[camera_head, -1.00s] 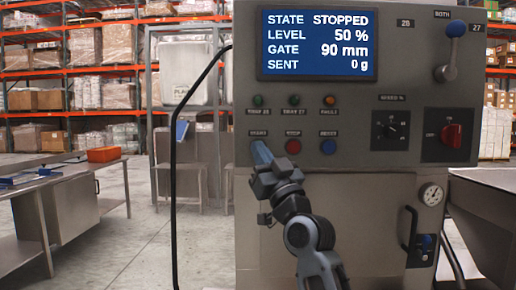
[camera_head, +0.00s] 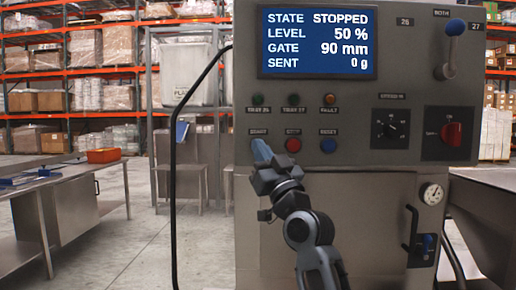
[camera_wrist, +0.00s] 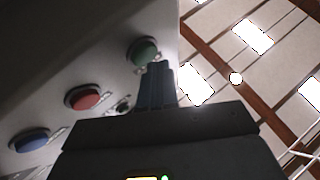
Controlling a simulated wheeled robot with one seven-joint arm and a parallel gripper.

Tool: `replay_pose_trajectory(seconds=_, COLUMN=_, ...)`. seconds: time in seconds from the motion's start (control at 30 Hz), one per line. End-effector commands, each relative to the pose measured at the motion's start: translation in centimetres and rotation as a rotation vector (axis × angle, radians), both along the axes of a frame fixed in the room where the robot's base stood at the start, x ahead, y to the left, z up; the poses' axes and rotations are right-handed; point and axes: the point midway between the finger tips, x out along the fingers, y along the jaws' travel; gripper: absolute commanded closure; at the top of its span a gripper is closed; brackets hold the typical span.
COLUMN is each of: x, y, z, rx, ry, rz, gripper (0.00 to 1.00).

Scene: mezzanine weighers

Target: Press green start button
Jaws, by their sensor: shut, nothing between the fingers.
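The green start button (camera_wrist: 144,51) shows in the wrist view, just beyond the tips of my gripper (camera_wrist: 158,68). The fingers are shut and empty. In the wrist view the fingertips overlap the lower edge of the button; I cannot tell whether they touch it. The display (camera_head: 318,43) reads STATE STOPPED, LEVEL 50 %, GATE 90 mm, SENT 0 g.
A red stop button (camera_head: 293,145) and a blue reset button (camera_head: 328,146) sit right of the start button. A black cable (camera_head: 173,180) hangs at the left.

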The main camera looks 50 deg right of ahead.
Motion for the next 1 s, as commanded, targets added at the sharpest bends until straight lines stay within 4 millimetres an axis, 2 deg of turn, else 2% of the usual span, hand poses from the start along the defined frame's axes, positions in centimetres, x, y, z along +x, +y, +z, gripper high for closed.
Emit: replay_pose_trajectory(seconds=1.0, x=0.52, y=-0.64, z=0.00, rx=0.000, ry=-0.001, rz=0.000, gripper=1.00)
